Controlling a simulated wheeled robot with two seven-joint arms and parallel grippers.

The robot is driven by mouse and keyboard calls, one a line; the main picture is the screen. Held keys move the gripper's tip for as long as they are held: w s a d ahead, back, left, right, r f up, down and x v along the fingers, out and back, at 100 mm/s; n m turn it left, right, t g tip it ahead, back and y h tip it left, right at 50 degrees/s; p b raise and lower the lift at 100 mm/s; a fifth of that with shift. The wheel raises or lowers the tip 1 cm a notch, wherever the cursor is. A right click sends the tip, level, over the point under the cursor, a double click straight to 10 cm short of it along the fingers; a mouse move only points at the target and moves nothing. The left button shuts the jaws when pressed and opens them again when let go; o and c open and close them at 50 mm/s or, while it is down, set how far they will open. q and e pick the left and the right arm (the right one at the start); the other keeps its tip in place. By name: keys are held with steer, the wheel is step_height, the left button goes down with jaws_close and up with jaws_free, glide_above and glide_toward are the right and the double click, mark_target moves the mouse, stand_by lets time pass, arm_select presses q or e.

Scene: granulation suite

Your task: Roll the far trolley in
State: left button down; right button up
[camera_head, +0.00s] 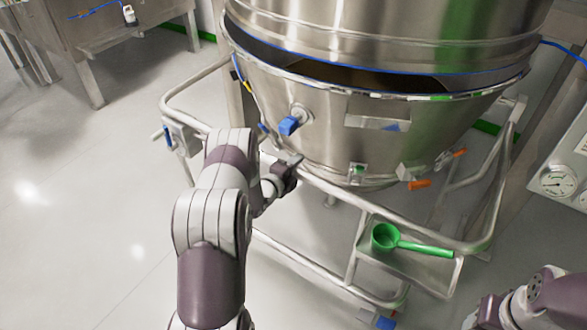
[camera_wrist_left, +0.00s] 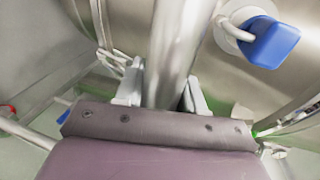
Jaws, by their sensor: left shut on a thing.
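The trolley (camera_head: 429,238) is a steel tube frame that carries a conical steel bowl (camera_head: 335,142). The bowl has a blue-handled fitting (camera_head: 289,125), which also shows in the left wrist view (camera_wrist_left: 270,42). My left gripper (camera_head: 290,166) is at the trolley's front rail, below the bowl. In the left wrist view, its two fingers stand either side of a steel tube (camera_wrist_left: 172,50), and it is shut on this rail. The fingertip contact is partly hidden. Part of my right arm shows at lower right; its gripper is out of view.
A large steel vessel (camera_head: 385,38) stands above the bowl, with a dark gap between them. A green scoop (camera_head: 386,237) lies on the trolley's side shelf. A steel table (camera_head: 120,25) is at back left, a gauge panel (camera_head: 562,185) at right. Left floor is clear.

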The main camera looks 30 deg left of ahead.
arm_select(q)
steer(key=w, duration=0.3)
steer(key=shift+d+r, duration=0.1)
steer(key=shift+r, duration=0.05)
steer(key=c, duration=0.8)
jaws_free()
steer(key=shift+s, duration=0.1)
steer(key=shift+d, duration=0.1)
arm_select(e)
steer(key=shift+w+f, duration=0.25)
steer(key=shift+f, duration=0.45)
arm_select(q)
steer(key=p+v, duration=0.1)
steer(key=v, duration=1.1)
steer(key=shift+s, duration=0.4)
arm_select(e)
steer(key=shift+r, duration=0.75)
